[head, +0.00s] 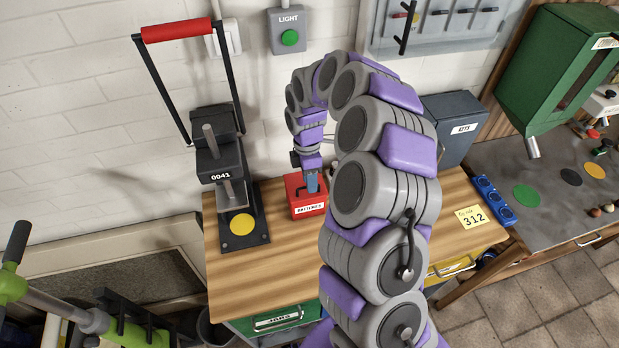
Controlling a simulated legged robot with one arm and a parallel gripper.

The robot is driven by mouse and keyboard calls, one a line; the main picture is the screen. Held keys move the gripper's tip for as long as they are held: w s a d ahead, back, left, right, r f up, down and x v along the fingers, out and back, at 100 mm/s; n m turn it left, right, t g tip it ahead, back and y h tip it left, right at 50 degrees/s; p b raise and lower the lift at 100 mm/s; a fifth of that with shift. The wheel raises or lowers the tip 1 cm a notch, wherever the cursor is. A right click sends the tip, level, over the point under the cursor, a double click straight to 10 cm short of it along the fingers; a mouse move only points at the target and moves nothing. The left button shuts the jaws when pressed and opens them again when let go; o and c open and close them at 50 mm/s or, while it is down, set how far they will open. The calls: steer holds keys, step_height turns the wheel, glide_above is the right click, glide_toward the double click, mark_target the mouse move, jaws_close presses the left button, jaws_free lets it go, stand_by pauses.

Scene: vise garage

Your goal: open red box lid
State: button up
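The red box (294,189) stands on the wooden workbench (285,265), near its back edge, with a white label on its front. The gap between my fingers is too small to see.
A black press (228,180) with a red handle stands left of the red box. A dark grey box (458,115) is at the back right, behind my arm. A yellow note (470,217) and a blue holder (494,200) lie to the right. The bench front between them is mostly clear.

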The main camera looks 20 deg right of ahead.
steer(key=shift+c, duration=0.4)
jaws_close()
stand_by(0.9)
